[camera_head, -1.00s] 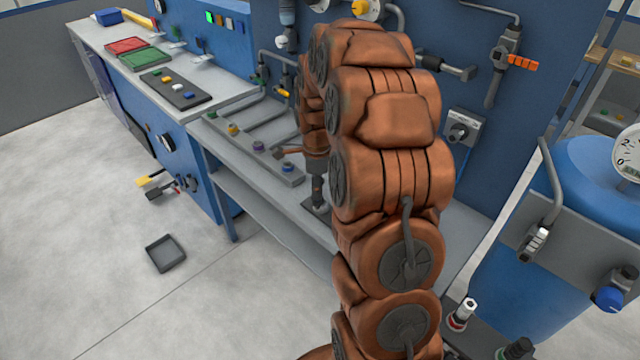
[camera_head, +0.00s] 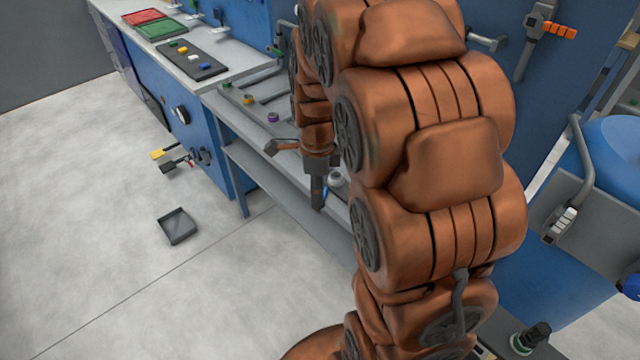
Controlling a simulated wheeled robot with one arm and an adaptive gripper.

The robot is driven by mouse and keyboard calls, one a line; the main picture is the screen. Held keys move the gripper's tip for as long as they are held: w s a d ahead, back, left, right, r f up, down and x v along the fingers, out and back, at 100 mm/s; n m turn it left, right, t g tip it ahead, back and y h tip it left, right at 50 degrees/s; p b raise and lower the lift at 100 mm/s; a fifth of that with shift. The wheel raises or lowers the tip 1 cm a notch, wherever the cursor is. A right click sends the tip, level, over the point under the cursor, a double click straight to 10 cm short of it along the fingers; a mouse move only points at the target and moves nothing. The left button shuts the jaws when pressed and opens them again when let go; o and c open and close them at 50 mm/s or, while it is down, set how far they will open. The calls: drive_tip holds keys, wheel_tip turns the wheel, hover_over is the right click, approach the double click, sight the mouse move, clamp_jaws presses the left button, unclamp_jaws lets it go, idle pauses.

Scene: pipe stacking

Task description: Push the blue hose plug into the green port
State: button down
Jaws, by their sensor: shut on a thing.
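My gripper (camera_head: 317,196) points down over the front edge of the grey bench, left of my large copper arm links. Its dark fingers look closed, with a small bit of blue showing beside them, which looks like the blue hose plug (camera_head: 325,190). Most of the plug is hidden by the fingers and arm. The green port (camera_head: 228,86) is at the far left end of the rail on the bench, farther back and to the left of my gripper. Yellow (camera_head: 248,98) and purple (camera_head: 272,117) ports follow it along the rail.
A blue cabinet counter behind carries a red tray (camera_head: 144,16), a green tray (camera_head: 161,30) and a dark board (camera_head: 190,61) with coloured pieces. A grey tray (camera_head: 177,226) lies on the open floor. A blue tank (camera_head: 612,160) stands at the right. My arm hides much of the bench.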

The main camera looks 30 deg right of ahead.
drive_tip(key=shift+r, duration=0.1)
idle(0.3)
drive_tip(key=shift+r+p, duration=0.95)
drive_tip(key=shift+r, duration=2.95)
